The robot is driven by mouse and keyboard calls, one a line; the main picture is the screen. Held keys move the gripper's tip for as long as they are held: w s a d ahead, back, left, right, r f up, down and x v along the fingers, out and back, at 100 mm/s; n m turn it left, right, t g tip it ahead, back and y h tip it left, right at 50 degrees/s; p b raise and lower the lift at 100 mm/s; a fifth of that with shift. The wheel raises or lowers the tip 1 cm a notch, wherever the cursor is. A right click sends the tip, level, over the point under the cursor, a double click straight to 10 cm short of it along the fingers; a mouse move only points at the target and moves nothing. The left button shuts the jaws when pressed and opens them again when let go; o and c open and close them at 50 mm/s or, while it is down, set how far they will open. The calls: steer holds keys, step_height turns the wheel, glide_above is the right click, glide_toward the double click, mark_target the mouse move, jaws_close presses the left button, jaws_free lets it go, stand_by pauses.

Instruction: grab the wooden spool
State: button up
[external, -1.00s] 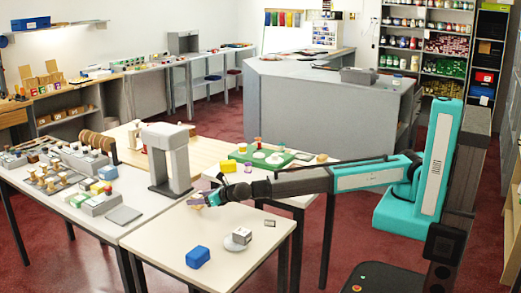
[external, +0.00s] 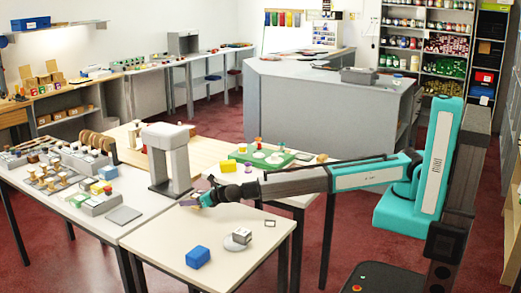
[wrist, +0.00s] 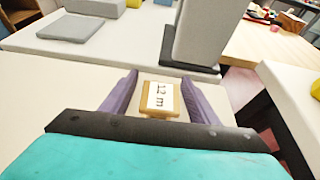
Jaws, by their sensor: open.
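The wooden spool (wrist: 160,98) shows in the wrist view as a small tan wooden piece with a white label reading about "12 m". It sits between the two purple fingers of my gripper (wrist: 159,80), with a gap visible on both sides. In the external view my gripper (external: 190,203) is low over the far left corner of the front white table (external: 165,240). The spool cannot be made out there.
A grey arch-shaped stand (external: 180,160) rises just beyond my gripper, its dark base near. A flat grey plate (external: 123,214) lies to the left. A blue block (external: 197,257) and a white-grey piece (external: 241,236) stand on the front table, clear of my gripper.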

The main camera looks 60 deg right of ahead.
steer(key=c, duration=1.1)
steer(key=shift+c, duration=0.2)
steer(key=shift+r, duration=0.2)
steer(key=shift+r, duration=0.25)
step_height(320, 180, up, 3)
steer(key=shift+f, duration=0.2)
steer(key=s+d, duration=0.2)
steer(key=s, duration=0.2)
steer(key=s+d+r+b, duration=0.1)
steer(key=s+d, duration=0.2)
steer(key=s, duration=0.2)
steer(key=s+d, duration=0.3)
steer(key=s, duration=0.2)
steer(key=shift+r+b, duration=0.3)
steer(key=shift+b, duration=0.05)
